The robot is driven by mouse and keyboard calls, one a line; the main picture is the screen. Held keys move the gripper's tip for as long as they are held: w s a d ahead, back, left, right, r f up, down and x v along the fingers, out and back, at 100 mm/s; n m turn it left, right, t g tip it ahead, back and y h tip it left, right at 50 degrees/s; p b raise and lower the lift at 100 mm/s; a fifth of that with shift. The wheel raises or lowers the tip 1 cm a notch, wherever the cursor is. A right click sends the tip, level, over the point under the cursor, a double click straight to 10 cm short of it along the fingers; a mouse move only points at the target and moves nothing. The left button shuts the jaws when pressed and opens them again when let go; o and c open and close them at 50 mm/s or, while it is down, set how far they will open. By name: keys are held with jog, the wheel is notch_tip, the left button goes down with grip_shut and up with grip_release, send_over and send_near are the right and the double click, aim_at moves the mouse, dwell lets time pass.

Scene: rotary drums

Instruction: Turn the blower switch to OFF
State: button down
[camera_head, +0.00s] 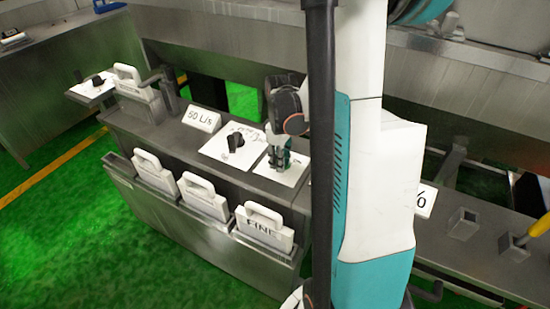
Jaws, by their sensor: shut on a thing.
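My gripper (280,158) points down over a small white switch plate (290,176) on the grey metal console. It is shut on the switch of that plate, which I take to be the blower switch. The fingers hide the switch, so its pointing direction and the plate's lettering cannot be read. To the left, a black rotary knob (236,142) sits on a larger white dial plate (215,147), apart from my gripper.
A "50 L/s" sign (201,118) stands behind the dial plate. Several white handled plates, one marked "FINE" (265,229), stand in the front tray. Another knob plate (93,87) is at far left. A yellow-handled lever (527,233) is at right. My arm blocks the middle.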

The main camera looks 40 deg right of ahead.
jog(key=n, duration=0.1)
jog(key=s+d+n, duration=0.1)
jog(key=n, duration=0.1)
jog(key=s+d+n, duration=0.1)
jog(key=n, duration=0.1)
jog(key=shift+d, duration=0.1)
jog(key=shift+n, duration=0.3)
dwell(0.4)
jog(key=c, duration=1.4)
grip_release()
jog(key=shift+r, duration=0.1)
notch_tip(320, 180, up, 12)
